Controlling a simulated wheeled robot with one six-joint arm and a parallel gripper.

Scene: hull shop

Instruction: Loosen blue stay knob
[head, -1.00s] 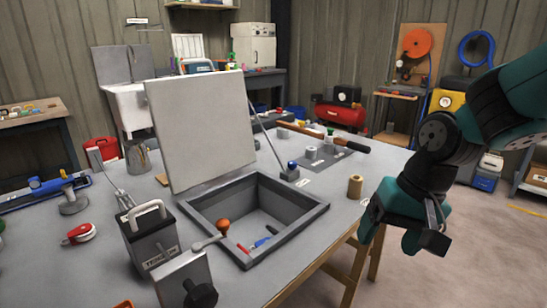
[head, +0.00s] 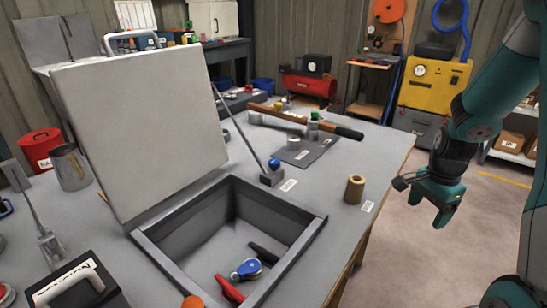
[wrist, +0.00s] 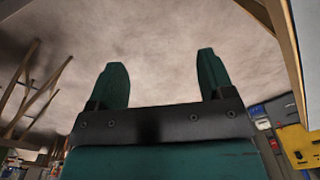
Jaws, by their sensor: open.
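The blue stay knob (head: 274,164) sits on a small dark block at the right side of the open hatch box. A thin stay rod (head: 240,128) runs from that block up along the raised pale lid (head: 140,125). My gripper (head: 428,200) hangs beyond the table's right edge, well to the right of the knob and touching nothing. In the wrist view my gripper (wrist: 162,80) shows two green fingers spread apart with nothing between them, over the floor.
The box's rim (head: 300,240) surrounds a recess holding a blue pulley (head: 247,268) and a red tool (head: 229,289). A tan spool (head: 354,189) stands between knob and gripper. A long-handled hammer (head: 300,122) and a dark mat (head: 305,150) lie behind.

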